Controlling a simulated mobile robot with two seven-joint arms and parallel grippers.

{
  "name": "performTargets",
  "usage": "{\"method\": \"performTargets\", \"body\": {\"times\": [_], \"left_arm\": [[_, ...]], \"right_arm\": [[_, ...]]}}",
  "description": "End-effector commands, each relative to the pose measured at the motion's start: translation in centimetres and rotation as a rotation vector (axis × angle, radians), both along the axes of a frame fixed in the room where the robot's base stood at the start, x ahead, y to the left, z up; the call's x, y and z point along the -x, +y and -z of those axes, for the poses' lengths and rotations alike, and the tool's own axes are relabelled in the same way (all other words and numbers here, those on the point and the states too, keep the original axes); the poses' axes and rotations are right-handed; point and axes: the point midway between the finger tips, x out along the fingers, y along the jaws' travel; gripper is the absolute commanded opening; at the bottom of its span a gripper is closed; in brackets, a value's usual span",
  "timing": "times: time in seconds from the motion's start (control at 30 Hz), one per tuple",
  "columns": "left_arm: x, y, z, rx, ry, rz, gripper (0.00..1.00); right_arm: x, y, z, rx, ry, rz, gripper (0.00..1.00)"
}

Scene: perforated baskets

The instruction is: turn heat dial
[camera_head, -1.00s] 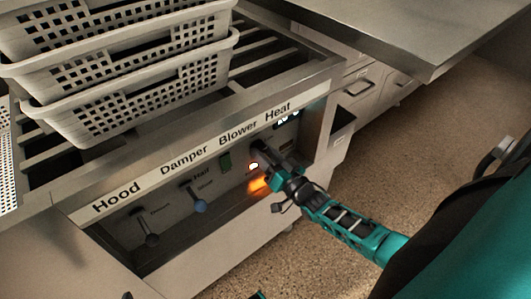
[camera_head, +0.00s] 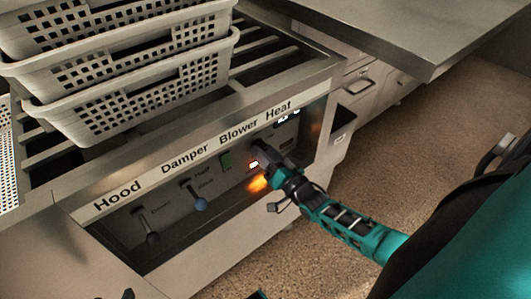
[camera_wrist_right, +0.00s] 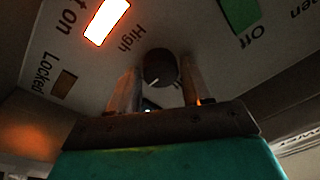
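The heat dial (camera_wrist_right: 160,68) is a round dark knob with a pale pointer mark. It sits on the control panel near the word "High" in the right wrist view. My right gripper (camera_wrist_right: 158,84) has one finger on each side of the dial, with small gaps showing between fingers and knob. Only a dark scrap at the bottom edge of the head view may be my left gripper (camera_head: 128,295).
Beside the dial are a lit indicator (camera_wrist_right: 107,20) and a green switch (camera_wrist_right: 240,14). White perforated baskets (camera_head: 140,105) are stacked above the panel. A metal counter (camera_head: 400,30) stands at the right.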

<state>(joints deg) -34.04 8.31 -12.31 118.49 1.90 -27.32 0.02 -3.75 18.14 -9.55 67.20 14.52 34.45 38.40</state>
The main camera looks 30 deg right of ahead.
Motion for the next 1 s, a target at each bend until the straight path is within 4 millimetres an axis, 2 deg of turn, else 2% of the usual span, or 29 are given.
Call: {"method": "performTargets", "body": {"times": [0.03, 0.2, 0.43, 0.53, 0.67, 1.0], "left_arm": [[0.0, 0.0, 0.0, -0.001, -0.001, 0.001, 0.53], [-0.1, 0.0, 0.0, -0.002, -0.002, 0.002, 0.53], [-0.1, 0.2, -0.1, -0.007, -0.004, 0.005, 0.53], [-0.1, 0.2, -0.3, -0.009, -0.004, 0.007, 0.53], [-0.1, 0.2, -0.9, -0.009, -0.004, 0.007, 0.53], [-0.1, 0.2, -1.9, -0.008, -0.004, 0.006, 0.53]], "right_arm": [[0.0, 0.0, 0.0, 0.000, 0.000, 0.000, 0.54], [0.0, 0.0, 0.0, 0.001, 0.000, 0.000, 0.68], [0.1, 0.0, 0.0, 0.001, 0.000, 0.000, 0.68], [0.8, -0.1, 0.1, 0.000, 0.002, 0.000, 0.68], [3.0, -0.2, 0.2, 0.000, 0.005, 0.000, 0.68], [10.2, -0.8, 1.0, 0.001, 0.003, 0.001, 0.68]]}}
